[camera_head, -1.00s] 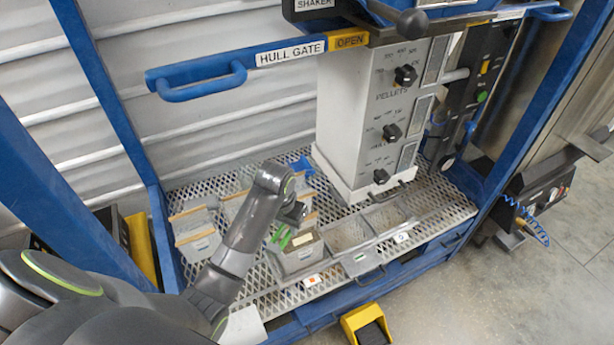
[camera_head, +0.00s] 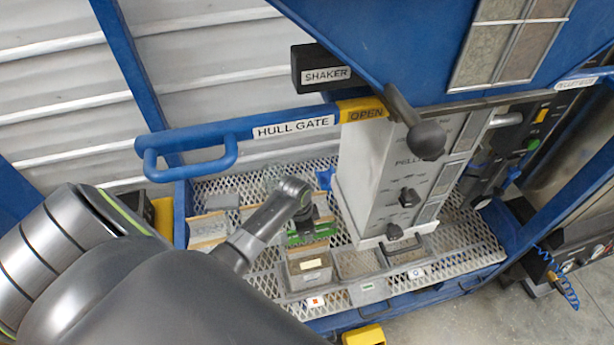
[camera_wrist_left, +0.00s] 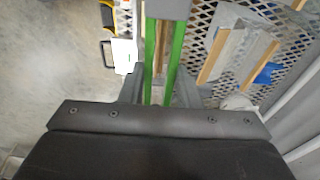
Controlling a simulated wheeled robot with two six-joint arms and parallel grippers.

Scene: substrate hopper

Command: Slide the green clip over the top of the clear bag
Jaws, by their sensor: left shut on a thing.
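My left gripper (camera_head: 304,222) is shut on the green clip (camera_head: 308,237), which sits behind the near open bin in the head view. In the left wrist view the clip's two green bars (camera_wrist_left: 177,50) run side by side, with a tan strip visible between them. I cannot tell whether that strip is inside the clip or beneath it. A faint clear shape (camera_head: 274,176), possibly the clear bag, is behind my left wrist in the head view; its outline is hard to make out. My right gripper is not in view.
An open bin (camera_head: 310,284) stands on the mesh shelf (camera_head: 455,237). The white pellet unit (camera_head: 372,185) rises to the right. The blue hull gate bar (camera_head: 215,137) and the black-knobbed lever (camera_head: 426,140) cross above. A blue object (camera_head: 325,177) lies at the back.

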